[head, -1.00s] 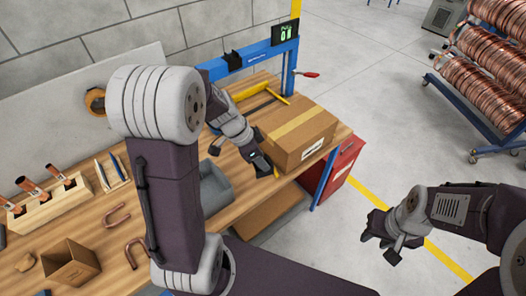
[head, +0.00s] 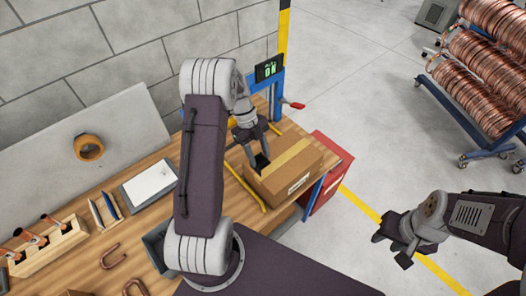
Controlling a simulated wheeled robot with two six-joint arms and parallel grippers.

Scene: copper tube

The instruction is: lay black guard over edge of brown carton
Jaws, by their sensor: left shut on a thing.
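The brown carton (head: 296,184) lies on the wooden workbench, with a tan tape strip along its top and a white label on its front side. My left gripper (head: 256,160) points down at the carton's left top edge. It is shut on the small black guard (head: 262,163), which is at that edge. The gripper partly hides the guard, and I cannot tell whether it touches the carton. My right gripper (head: 391,250) hangs over the floor at the right, empty, with its fingers apart.
A blue strapping frame (head: 277,95) with a green-lit display stands behind the carton. A yellow strip (head: 246,187) lies along the carton's left side. A red cabinet (head: 328,172) stands to the right.

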